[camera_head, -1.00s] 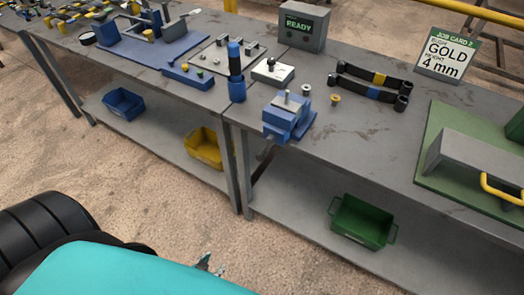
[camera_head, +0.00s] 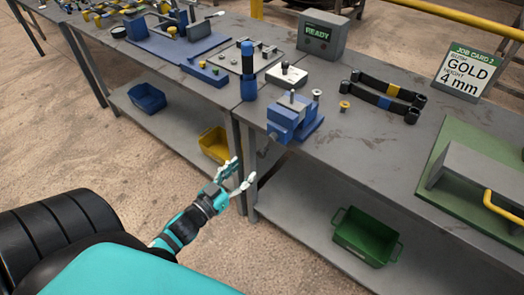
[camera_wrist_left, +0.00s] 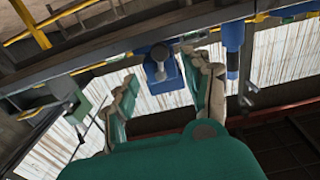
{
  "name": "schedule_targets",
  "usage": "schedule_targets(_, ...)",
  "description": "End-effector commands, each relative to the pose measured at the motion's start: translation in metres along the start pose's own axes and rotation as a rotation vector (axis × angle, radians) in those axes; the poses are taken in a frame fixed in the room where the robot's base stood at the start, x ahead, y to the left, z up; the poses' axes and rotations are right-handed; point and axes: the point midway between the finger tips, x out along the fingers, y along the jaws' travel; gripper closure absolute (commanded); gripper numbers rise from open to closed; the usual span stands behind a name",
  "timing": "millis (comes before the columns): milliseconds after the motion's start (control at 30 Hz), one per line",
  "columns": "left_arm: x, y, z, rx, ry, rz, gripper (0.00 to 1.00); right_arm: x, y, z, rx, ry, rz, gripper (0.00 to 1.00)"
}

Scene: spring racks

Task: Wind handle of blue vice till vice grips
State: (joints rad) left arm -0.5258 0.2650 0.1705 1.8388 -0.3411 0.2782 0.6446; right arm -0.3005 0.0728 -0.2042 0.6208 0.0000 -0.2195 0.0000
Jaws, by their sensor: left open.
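The blue vice (camera_head: 293,117) is fixed at the front edge of the grey bench, with a small metal piece standing up at its top. Its handle hangs at the front below the bench edge and is hard to make out. My left gripper (camera_head: 241,174) is open and empty, in front of the bench and lower left of the vice, not touching it. In the left wrist view the vice (camera_wrist_left: 163,72) appears between the spread fingers of the left gripper (camera_wrist_left: 165,95), farther off. My right gripper is not in view.
A blue and black upright tool (camera_head: 248,75) stands left of the vice. Yellow (camera_head: 216,145) and green (camera_head: 366,237) bins sit on the lower shelf. The floor before the bench is clear.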

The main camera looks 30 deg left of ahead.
Motion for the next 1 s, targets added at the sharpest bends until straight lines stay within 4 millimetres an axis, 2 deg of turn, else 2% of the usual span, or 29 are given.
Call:
schedule_targets(33, 0.013, 0.000, -0.003, 0.002, 0.004, 0.001, 0.50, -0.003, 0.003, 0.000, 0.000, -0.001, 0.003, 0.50)
schedule_targets(200, 0.049, 0.000, -0.002, 0.001, 0.003, 0.000, 0.50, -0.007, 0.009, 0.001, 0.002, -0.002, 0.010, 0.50)
schedule_targets(433, 0.085, 0.000, -0.001, 0.000, 0.001, -0.001, 0.50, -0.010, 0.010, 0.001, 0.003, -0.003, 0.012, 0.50)
schedule_targets(600, 0.095, 0.000, 0.000, 0.000, -0.001, 0.000, 0.50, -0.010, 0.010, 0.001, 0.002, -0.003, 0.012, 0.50)
schedule_targets(867, 0.097, 0.000, 0.001, 0.000, -0.002, 0.000, 0.50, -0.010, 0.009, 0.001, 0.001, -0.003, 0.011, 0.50)
schedule_targets(900, 0.096, 0.000, 0.001, 0.000, -0.002, 0.000, 0.51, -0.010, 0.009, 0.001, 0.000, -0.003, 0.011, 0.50)
schedule_targets(1000, 0.096, 0.000, 0.001, 0.000, -0.001, 0.000, 0.64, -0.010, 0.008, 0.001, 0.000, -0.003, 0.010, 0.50)
